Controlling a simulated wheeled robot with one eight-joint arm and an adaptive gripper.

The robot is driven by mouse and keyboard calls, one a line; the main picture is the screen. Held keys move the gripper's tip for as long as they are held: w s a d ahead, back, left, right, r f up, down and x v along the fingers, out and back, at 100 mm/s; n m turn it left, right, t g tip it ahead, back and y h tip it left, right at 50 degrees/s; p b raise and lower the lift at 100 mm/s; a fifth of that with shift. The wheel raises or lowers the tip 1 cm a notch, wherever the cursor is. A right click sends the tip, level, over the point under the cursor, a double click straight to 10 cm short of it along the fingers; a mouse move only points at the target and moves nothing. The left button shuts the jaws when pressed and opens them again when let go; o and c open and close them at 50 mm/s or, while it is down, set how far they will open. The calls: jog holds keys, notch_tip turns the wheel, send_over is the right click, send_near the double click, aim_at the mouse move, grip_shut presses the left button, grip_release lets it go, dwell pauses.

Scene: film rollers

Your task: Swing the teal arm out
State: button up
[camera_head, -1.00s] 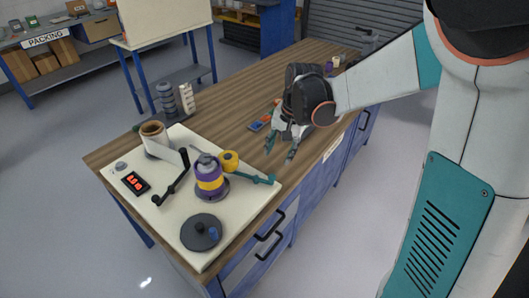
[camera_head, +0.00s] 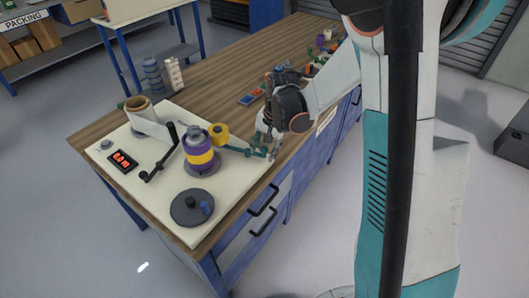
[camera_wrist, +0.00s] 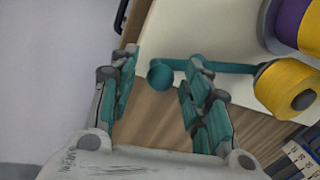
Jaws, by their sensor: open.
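The teal arm (camera_head: 236,149) reaches right from beside the yellow roller (camera_head: 219,133) on the white board. In the wrist view, the teal arm (camera_wrist: 235,68) runs left from the yellow roller (camera_wrist: 287,88) and ends in a round teal knob (camera_wrist: 160,75). My gripper (camera_head: 265,150) is at the arm's free end, near the board's right edge. In the wrist view, my gripper (camera_wrist: 160,64) is open, with the knob showing between its fingers. The right finger covers part of the arm. I cannot tell whether either finger touches it.
The white board (camera_head: 150,190) also holds a purple-and-yellow roller stack (camera_head: 201,158), a black crank (camera_head: 160,155), a dark disc (camera_head: 191,208), a brown roll (camera_head: 138,108) and a red-lit panel (camera_head: 123,160). Grey and white stacks stand behind.

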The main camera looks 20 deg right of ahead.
jog(key=shift+f, duration=0.45)
grip_shut()
jog(key=shift+a, duration=0.1)
jog(key=shift+s+a+m+t+h, duration=0.15)
jog(key=shift+s+a+m, duration=0.2)
jog(key=shift+m, duration=0.55)
jog(key=shift+s+a+m+t+h, duration=0.15)
jog(key=shift+s+a+m, duration=0.2)
jog(key=shift+m, duration=0.55)
jog(key=shift+s+a+m+h+b, duration=0.2)
jog(key=shift+a+m, duration=0.2)
jog(key=shift+m, duration=0.45)
jog(key=shift+s+a+m+h+b, duration=0.15)
jog(key=shift+a+m, duration=0.2)
jog(key=shift+m, duration=0.5)
